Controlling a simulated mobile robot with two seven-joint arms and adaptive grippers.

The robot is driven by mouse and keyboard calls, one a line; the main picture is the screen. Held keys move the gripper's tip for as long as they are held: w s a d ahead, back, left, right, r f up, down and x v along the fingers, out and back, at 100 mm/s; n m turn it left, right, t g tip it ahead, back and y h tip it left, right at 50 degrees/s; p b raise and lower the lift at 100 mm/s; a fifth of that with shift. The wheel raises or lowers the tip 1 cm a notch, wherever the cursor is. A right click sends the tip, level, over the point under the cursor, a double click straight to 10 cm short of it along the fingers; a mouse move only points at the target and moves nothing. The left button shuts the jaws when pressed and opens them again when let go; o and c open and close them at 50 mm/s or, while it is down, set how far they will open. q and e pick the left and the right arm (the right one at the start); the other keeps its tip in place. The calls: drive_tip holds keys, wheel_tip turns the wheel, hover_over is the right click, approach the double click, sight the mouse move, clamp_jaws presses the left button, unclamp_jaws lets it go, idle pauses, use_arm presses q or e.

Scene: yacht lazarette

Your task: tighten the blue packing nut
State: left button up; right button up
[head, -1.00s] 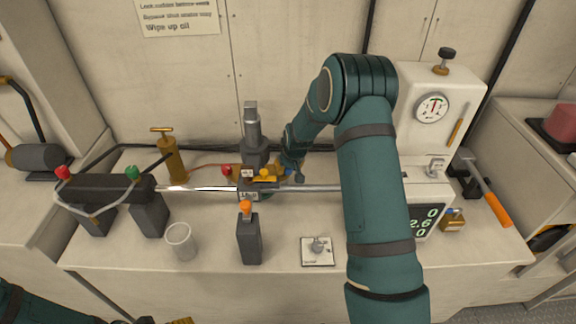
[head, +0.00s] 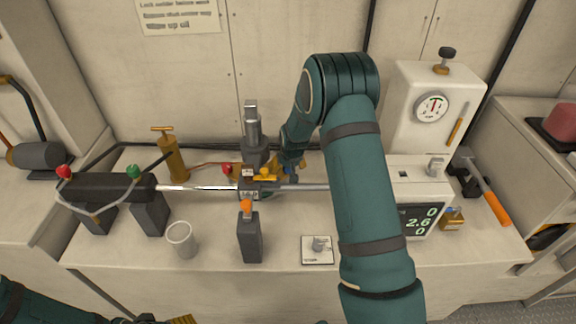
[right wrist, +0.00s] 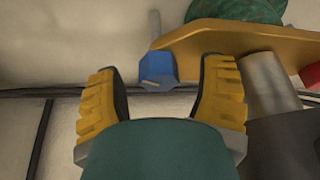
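The blue packing nut (right wrist: 157,68) shows in the right wrist view, at the left end of a brass-coloured body (right wrist: 215,42). My right gripper (right wrist: 163,72) is open and empty, with one yellow finger on each side of the nut in the picture. I cannot tell whether the fingers reach around the nut or stop short of it. In the head view my right arm comes down to the valve block on the rod, and its wrist (head: 291,147) partly hides the fitting. Only a sliver of my left gripper (head: 181,320) shows at the bottom edge.
A silver rod (head: 210,188) runs across the bench from a black cylinder (head: 105,187). A dark post with an orange top (head: 249,238) and a clear cup (head: 181,240) stand in front. A gauge box (head: 425,120) stands at right. The bench front is partly clear.

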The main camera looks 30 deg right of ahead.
drive_tip(key=v, duration=1.2)
idle(0.6)
